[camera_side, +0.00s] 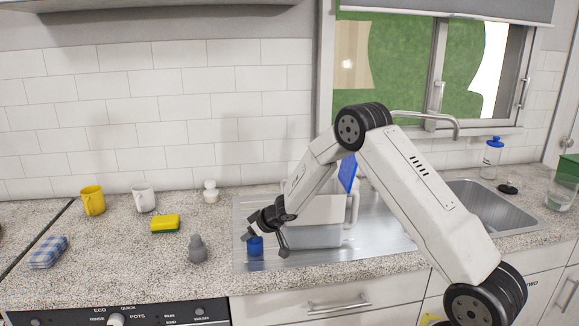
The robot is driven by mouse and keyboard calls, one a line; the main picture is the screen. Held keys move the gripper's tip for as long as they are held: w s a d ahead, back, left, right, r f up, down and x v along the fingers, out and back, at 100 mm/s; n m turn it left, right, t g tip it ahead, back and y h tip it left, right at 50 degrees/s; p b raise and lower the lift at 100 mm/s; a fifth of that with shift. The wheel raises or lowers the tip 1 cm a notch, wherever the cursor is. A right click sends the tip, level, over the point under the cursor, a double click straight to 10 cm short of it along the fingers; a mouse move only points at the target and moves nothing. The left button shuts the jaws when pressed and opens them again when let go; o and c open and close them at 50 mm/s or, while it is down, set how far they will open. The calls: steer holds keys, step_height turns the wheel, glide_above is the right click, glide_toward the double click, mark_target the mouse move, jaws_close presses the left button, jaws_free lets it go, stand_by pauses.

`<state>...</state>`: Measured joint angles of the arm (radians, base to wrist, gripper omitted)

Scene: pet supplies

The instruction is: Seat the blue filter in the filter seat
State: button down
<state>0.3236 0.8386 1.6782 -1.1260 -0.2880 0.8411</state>
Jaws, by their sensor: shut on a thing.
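My gripper (264,244) is low over the left end of the steel drainboard, pointing down. It is shut on the blue filter (255,246), a small blue cylinder that shows below the dark fingers. The filter looks upright; I cannot tell whether its base touches the surface below. A grey box-like container (315,237) stands just right of my gripper, partly hidden by my arm. I cannot make out the filter seat for certain.
A blue panel (348,173) rises behind my arm. The sink basin (480,205) is at right.

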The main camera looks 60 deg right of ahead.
steer(key=shift+r, duration=0.1)
steer(key=shift+r, duration=1.05)
steer(key=s+a+f+v, duration=0.1)
steer(key=a+v, duration=0.2)
steer(key=v, duration=1.4)
steer(key=shift+s+a+f, duration=0.2)
steer(key=shift+s, duration=0.15)
steer(key=shift+r, duration=0.15)
steer(key=shift+r, duration=5.9)
steer(key=w+d+m+h, duration=0.1)
steer(key=w+d, duration=0.1)
steer(key=d, duration=0.7)
steer(key=w+d+m, duration=0.1)
steer(key=w+d, duration=0.2)
steer(key=d, duration=0.5)
steer(key=shift+s+f, duration=0.1)
steer(key=shift+f, duration=2.3)
